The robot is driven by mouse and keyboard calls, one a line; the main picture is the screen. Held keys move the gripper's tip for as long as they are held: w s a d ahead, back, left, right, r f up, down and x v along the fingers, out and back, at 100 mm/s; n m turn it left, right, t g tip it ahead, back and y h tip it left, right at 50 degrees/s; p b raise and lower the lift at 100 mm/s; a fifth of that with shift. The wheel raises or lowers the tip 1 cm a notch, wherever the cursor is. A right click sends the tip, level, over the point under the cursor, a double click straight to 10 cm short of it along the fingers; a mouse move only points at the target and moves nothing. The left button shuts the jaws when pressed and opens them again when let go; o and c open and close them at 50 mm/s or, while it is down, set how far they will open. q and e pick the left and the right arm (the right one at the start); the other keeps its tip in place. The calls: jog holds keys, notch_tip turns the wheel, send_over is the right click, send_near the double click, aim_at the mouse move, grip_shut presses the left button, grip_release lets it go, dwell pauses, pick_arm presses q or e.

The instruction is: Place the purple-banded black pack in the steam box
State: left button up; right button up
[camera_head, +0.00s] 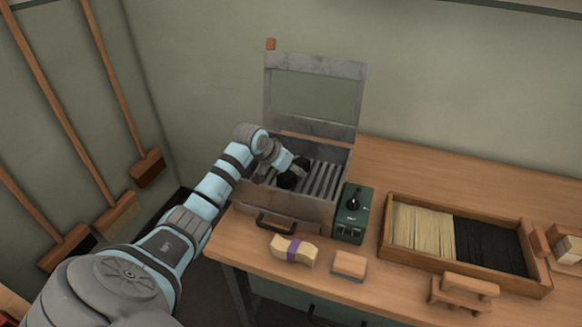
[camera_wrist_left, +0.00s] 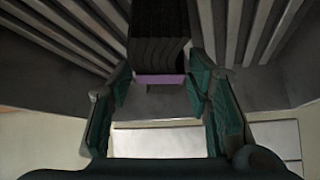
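The steam box (camera_head: 335,160) stands open at the back left of the table, its lid (camera_head: 316,92) raised and its slatted rack showing inside. My left arm reaches into it from the left. My left gripper (camera_wrist_left: 160,82) has its green fingers on both sides of the purple-banded end of the black pack (camera_wrist_left: 158,40), apparently touching it. The pack also shows as a dark shape inside the box in the head view (camera_head: 291,177). The slats lie on both sides of it in the wrist view. Whether it rests on them is hidden. My right gripper is out of view.
A green control unit (camera_head: 353,213) stands beside the box. A tray (camera_head: 388,245) of cream and black bristles is to the right. The back right tabletop is clear.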

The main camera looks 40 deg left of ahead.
pick_arm(q)
jog(key=shift+o, duration=1.1)
jog(key=shift+r, duration=0.15)
jog(key=p+v, duration=0.2)
jog(key=v, duration=1)
